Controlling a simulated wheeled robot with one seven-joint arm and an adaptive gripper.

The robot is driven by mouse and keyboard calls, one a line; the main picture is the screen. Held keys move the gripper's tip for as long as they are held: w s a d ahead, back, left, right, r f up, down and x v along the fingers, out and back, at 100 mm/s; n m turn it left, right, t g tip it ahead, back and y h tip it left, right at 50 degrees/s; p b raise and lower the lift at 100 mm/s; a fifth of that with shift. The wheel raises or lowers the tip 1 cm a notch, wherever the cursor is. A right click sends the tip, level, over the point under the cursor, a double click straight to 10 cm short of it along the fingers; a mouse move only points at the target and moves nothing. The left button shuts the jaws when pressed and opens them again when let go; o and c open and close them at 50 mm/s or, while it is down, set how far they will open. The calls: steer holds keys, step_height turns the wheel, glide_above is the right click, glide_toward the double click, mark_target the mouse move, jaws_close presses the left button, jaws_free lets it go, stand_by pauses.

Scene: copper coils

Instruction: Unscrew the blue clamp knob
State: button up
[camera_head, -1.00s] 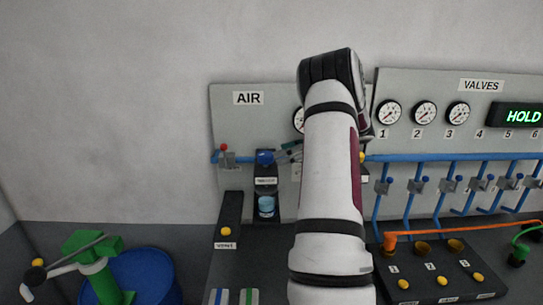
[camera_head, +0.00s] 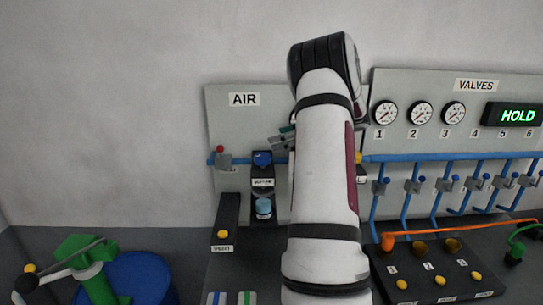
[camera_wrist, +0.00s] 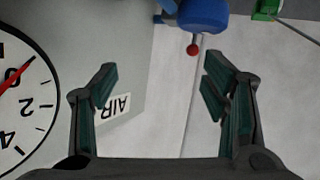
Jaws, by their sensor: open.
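The blue clamp knob (camera_head: 262,158) sits on the AIR panel, on top of a black bracket. In the wrist view a large blue rounded part (camera_wrist: 203,14), which looks like this knob, shows at the top edge, partly cut off. My gripper (camera_head: 280,140) is just to the right of the knob and a little above it in the head view. In the wrist view its two fingers (camera_wrist: 160,82) are spread wide, with nothing between them. The knob lies beyond the fingertips, apart from them. My arm hides the panel's right part.
A red-topped valve (camera_head: 220,153) stands left of the knob on the blue pipe. A light blue cup (camera_head: 263,208) is below it. Gauges (camera_head: 421,113) and valves are to the right. A blue drum (camera_head: 142,277) is at lower left.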

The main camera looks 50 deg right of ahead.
steer(key=w+a+r+m+g+h+b, duration=0.1)
steer(key=w+a+r+m+h+b, duration=0.2)
steer(key=w+r+h, duration=0.4)
steer(key=w+a+r+m+h+b, duration=0.1)
steer(key=w+a+r+m+h, duration=0.3)
steer(key=w, duration=0.5)
steer(key=s+a+f+m+g+b, duration=0.1)
steer(key=s+a+f+m+g, duration=0.3)
steer(key=a+f, duration=0.35)
steer(key=m+g+h+b, duration=0.4)
steer(key=m+g+b, duration=0.1)
steer(key=m+g, duration=1.1)
glide_toward(258, 156)
steer(key=shift+m+t+y, duration=0.3)
steer(key=shift+m+t, duration=0.1)
steer(key=shift+m, duration=0.3)
steer(key=p+x, duration=0.1)
steer(key=x, duration=0.3)
steer(key=p+x, duration=0.1)
steer(key=x, duration=0.6)
steer(key=shift+s+d+r+p, duration=0.25)
steer(key=shift+s+d+p, duration=0.05)
steer(key=shift+d+p, duration=0.1)
steer(key=shift+c, duration=0.4)
steer(key=c, duration=1.1)
